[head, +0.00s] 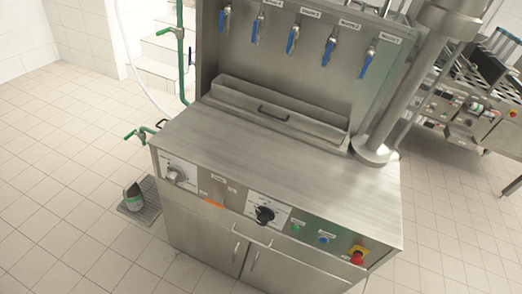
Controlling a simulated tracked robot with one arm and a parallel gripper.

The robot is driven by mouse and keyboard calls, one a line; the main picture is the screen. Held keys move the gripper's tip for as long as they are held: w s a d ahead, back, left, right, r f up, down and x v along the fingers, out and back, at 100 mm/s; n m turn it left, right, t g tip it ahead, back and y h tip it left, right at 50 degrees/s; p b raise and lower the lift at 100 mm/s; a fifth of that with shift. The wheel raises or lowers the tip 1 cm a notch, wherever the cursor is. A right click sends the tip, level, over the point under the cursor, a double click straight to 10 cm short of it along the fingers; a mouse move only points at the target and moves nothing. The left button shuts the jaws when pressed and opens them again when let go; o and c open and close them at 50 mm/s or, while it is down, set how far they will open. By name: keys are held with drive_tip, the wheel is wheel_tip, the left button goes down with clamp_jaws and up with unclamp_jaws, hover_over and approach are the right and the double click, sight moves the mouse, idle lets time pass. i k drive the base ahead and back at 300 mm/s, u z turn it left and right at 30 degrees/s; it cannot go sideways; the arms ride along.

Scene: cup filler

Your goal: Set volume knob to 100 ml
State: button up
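The cup filler is a steel cabinet with a flat top (290,165), seen tilted from above in the head view. Its front panel carries two knobs on white dial plates. A silver knob (176,175) is at the left end, and a black knob (265,215) is near the middle. The dial lettering is too small to read, so I cannot tell which is the volume knob or where either points. My gripper is not in view.
The panel also has a green button (295,228), a blue button (323,239) and a red emergency stop (357,258). Several blue-handled valves (293,39) line the back wall. A thick steel column stands at the right. Tiled floor (60,190) is clear at the left.

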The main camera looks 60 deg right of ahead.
sight(264, 214)
drive_tip(key=z, duration=0.1)
drive_tip(key=k, duration=0.9)
drive_tip(key=z, duration=0.5)
drive_tip(key=i, duration=1)
drive_tip(key=u, duration=0.1)
